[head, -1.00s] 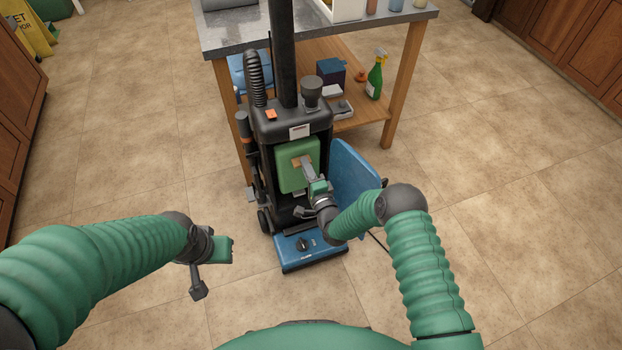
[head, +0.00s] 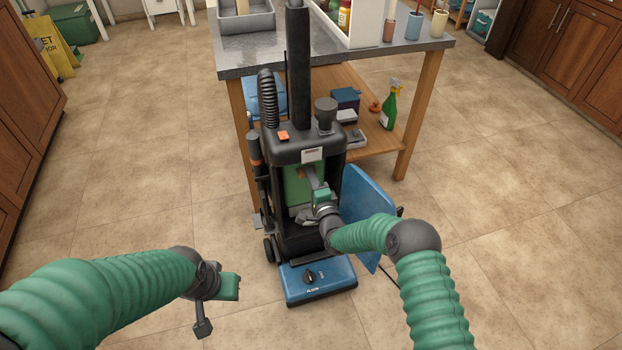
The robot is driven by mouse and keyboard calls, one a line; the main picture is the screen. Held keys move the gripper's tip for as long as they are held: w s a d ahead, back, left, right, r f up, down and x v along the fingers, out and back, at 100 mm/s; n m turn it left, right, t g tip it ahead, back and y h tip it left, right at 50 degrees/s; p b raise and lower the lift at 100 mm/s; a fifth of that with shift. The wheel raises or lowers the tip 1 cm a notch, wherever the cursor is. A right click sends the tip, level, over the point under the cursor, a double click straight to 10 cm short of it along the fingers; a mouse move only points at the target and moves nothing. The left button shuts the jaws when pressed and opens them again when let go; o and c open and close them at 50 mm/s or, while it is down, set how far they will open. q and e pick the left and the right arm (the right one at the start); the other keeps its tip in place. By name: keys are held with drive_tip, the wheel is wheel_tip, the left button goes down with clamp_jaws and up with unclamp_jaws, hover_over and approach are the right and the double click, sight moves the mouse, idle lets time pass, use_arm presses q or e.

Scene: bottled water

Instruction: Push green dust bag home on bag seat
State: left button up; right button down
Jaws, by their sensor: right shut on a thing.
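The green dust bag (head: 293,187) is in the open front cavity of the upright vacuum cleaner (head: 290,147), below its dark upper housing. My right gripper (head: 315,184) is shut on the bag's front, and its hand covers part of the bag. The bag seat is hidden behind the bag and housing, so I cannot tell whether the bag touches it. My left gripper (head: 218,308) is open and empty, low at the left, well apart from the vacuum.
The vacuum's blue door (head: 368,205) hangs open at the right, close to my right forearm. A workbench (head: 345,62) stands behind, with a green spray bottle (head: 390,106) on its lower shelf.

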drive_tip(key=shift+d, duration=0.15)
drive_tip(key=shift+w+b, duration=0.3)
drive_tip(key=shift+b, duration=0.25)
idle(0.5)
drive_tip(key=shift+w+a+r, duration=0.1)
drive_tip(key=shift+w+a, duration=0.05)
drive_tip(key=shift+a, duration=0.05)
drive_tip(key=c, duration=1.4)
unclamp_jaws()
drive_tip(key=p+v, duration=0.5)
drive_tip(key=v, duration=1.2)
drive_tip(key=shift+p, duration=0.4)
